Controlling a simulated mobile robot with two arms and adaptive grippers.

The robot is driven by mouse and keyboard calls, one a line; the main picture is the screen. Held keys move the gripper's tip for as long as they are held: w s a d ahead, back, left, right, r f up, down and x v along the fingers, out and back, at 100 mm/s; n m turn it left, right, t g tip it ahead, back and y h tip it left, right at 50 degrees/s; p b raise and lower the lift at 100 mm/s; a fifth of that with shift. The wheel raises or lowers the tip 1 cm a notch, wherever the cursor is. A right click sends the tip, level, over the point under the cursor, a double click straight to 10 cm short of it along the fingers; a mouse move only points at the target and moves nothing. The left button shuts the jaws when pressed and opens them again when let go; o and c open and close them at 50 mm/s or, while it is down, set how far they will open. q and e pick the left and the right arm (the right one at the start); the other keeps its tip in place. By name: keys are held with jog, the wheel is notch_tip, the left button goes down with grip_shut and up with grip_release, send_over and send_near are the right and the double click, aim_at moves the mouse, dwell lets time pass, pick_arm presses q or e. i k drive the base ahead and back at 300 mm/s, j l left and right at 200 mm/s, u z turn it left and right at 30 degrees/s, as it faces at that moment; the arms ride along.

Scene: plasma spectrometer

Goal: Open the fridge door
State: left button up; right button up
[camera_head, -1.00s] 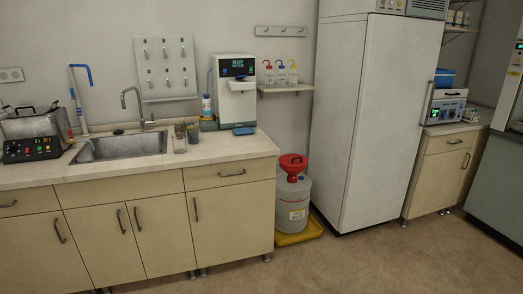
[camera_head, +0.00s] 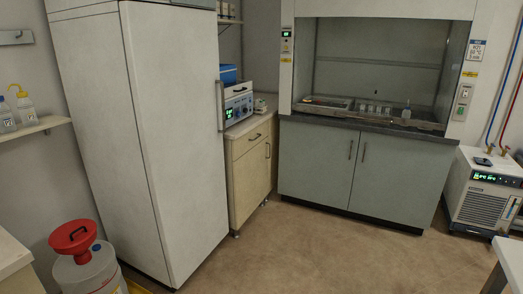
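The tall white fridge (camera_head: 178,140) stands on the left half of the head view. Its door is shut and faces right of centre. A vertical handle (camera_head: 220,105) sits on the door's right edge at mid height. Neither of my grippers shows in the view.
A waste jug with a red funnel (camera_head: 73,238) stands on the floor left of the fridge. A beige cabinet (camera_head: 250,170) with a blue-topped instrument (camera_head: 237,106) adjoins its right side. A fume hood (camera_head: 365,160) and a chiller (camera_head: 484,190) stand further right. The floor (camera_head: 330,250) ahead is clear.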

aim_at(172, 57)
jog(key=i+l+z, duration=0.2)
jog(key=i+z, duration=0.25)
jog(key=i, duration=0.3)
jog(key=i+z, duration=0.45)
jog(key=i, duration=0.3)
